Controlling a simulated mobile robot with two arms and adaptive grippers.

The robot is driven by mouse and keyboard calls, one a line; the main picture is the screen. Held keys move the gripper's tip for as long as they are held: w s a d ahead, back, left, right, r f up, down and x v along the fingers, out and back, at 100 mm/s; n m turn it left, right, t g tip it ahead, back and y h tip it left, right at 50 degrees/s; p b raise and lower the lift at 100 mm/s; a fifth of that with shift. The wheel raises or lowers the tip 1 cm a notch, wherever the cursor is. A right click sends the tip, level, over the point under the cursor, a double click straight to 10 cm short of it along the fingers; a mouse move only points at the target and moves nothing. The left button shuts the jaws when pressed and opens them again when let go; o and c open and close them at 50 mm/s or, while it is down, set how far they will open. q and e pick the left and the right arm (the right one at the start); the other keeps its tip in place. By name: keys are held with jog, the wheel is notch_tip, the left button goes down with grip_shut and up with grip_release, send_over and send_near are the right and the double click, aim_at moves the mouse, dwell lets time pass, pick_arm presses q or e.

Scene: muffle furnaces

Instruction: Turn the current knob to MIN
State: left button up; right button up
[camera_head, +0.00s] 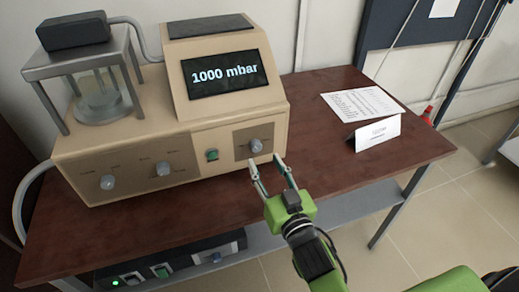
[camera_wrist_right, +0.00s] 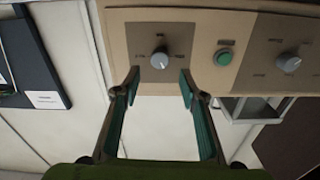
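A beige instrument (camera_head: 215,110) stands on the table, its display reading "1000 mbar". On its front are several grey knobs. The rightmost knob (camera_head: 255,146) sits on a brown panel beside a green button (camera_head: 212,154). In the right wrist view, turned upside down, this knob (camera_wrist_right: 160,59) has a pale pointer line; its small labels are unreadable, so I cannot tell which knob is the current one. My right gripper (camera_head: 267,163) is open in front of the rightmost knob. In the wrist view its fingertips (camera_wrist_right: 159,78) are spread either side, apparently not touching the knob. My left gripper is not visible.
Another knob (camera_head: 163,168) and a left knob (camera_head: 107,182) are on the same front. A printed sheet (camera_head: 362,103) and a white folded card (camera_head: 378,131) lie right on the brown table (camera_head: 330,160). A dark unit (camera_head: 170,262) with a lit green lamp sits below the tabletop.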

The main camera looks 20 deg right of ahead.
aim_at(257, 148)
jog(key=shift+w+p, duration=0.35)
jog(key=shift+w, duration=2.4)
grip_shut()
